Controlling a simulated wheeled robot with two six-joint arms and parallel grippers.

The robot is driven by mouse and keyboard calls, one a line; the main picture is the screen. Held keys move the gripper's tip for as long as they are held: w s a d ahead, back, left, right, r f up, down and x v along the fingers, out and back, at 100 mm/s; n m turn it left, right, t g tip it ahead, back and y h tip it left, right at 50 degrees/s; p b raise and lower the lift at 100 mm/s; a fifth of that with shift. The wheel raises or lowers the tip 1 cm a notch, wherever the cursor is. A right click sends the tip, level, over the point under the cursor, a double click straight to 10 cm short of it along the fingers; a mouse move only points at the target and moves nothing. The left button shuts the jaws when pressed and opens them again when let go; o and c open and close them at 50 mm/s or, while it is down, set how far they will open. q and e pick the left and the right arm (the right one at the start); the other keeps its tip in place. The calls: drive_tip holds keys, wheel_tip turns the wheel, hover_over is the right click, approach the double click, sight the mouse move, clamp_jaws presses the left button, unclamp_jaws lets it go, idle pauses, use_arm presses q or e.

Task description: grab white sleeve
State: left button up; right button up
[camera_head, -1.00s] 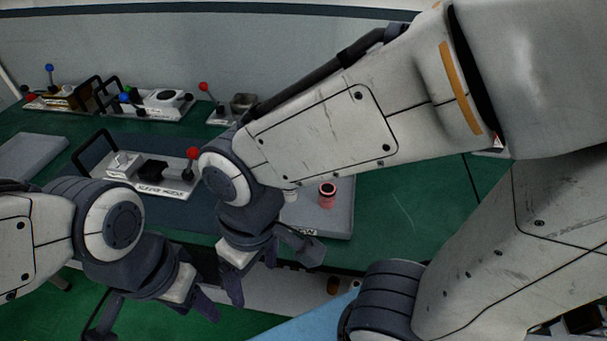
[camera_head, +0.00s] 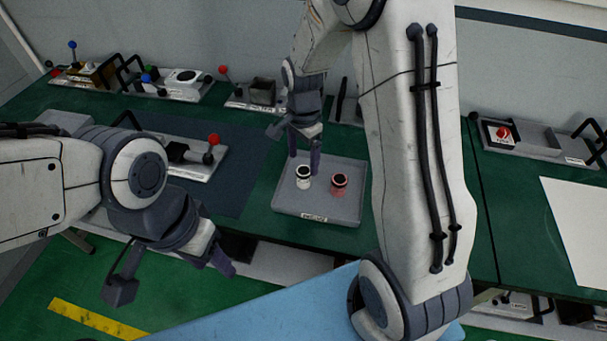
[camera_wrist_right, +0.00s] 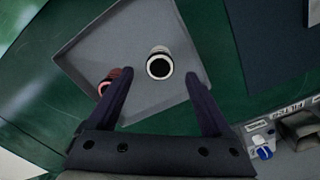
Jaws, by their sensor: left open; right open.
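The white sleeve (camera_head: 303,177) is a small upright cylinder with a dark top opening, standing on a grey tray (camera_head: 290,206). A red-pink sleeve (camera_head: 339,184) stands to its right on the same tray. My right gripper (camera_head: 304,165) is open above the tray, just behind the white sleeve. In the right wrist view, the white sleeve (camera_wrist_right: 159,64) lies ahead of the open fingers (camera_wrist_right: 158,88), roughly centred between them. The red sleeve (camera_wrist_right: 109,82) is partly hidden by the left finger there. My left gripper (camera_head: 175,277) is open and empty, low at the left, away from the tray.
A fixture with a red-knobbed lever (camera_head: 213,140) stands left of the tray. More lever fixtures line the back of the green table (camera_head: 255,225). A white sheet (camera_head: 585,228) lies at the right. My right forearm hides part of the table right of the tray.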

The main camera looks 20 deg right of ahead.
sight(304, 170)
drive_tip(key=shift+d+f+p, duration=0.1)
drive_tip(key=shift+f+p, duration=0.65)
drive_tip(key=shift+f, duration=2)
drive_tip(key=c, duration=1.3)
clamp_jaws()
drive_tip(key=shift+r, duration=0.15)
